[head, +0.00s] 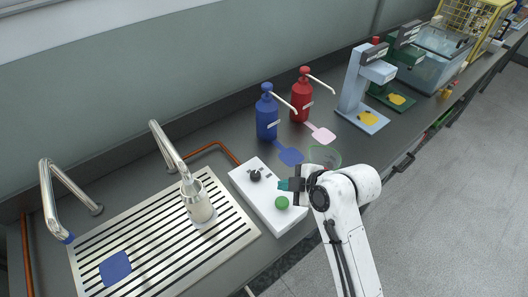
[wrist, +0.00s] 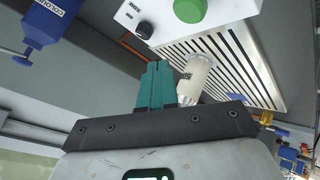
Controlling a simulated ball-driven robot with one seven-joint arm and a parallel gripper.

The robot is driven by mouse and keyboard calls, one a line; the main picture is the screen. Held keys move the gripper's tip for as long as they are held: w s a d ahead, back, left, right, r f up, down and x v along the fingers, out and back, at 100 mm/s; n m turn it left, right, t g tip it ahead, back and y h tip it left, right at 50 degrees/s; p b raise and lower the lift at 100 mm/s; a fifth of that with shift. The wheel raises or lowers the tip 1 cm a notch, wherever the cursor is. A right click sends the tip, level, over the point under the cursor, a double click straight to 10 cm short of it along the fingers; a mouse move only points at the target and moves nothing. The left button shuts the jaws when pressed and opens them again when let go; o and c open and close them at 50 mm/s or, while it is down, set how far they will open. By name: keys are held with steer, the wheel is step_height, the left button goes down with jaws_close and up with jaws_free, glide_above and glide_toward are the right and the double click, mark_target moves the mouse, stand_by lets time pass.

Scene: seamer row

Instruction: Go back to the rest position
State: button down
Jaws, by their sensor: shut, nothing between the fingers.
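My gripper (head: 284,185) is over the right end of the white control box in the head view, with its teal fingers pointing left. In the wrist view the two teal fingers (wrist: 156,86) lie together with nothing between them. The white control box (head: 240,181) has a black knob (head: 255,175) and a green button (head: 281,203). The green button also shows at the top of the wrist view (wrist: 190,10). The gripper hides part of the box's right side. Whether the fingers touch the box cannot be told.
A blue pump bottle (head: 266,118) and a red one (head: 301,97) stand behind. A clear greenish dish (head: 325,156) is close by the gripper. Blue-grey (head: 353,82) and green stands are at right.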

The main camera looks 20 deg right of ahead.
steer(key=s+d+f+m+g+h, duration=0.1)
steer(key=s+d+f+m+g, duration=0.1)
steer(key=s+m, duration=0.3)
steer(key=s+d+f+m+g+h+b, duration=0.1)
steer(key=s+f+m, duration=0.4)
steer(key=s, duration=0.9)
steer(key=s+d+f+m+g+h+b, duration=0.1)
steer(key=s+d+f+m+g+h, duration=0.1)
steer(key=s, duration=0.7)
steer(key=d+f+m+g, duration=0.1)
steer(key=d+m+g, duration=0.1)
steer(key=m, duration=0.1)
steer(key=shift+s+d+f+m+h, duration=0.3)
steer(key=shift+s+m+h, duration=0.1)
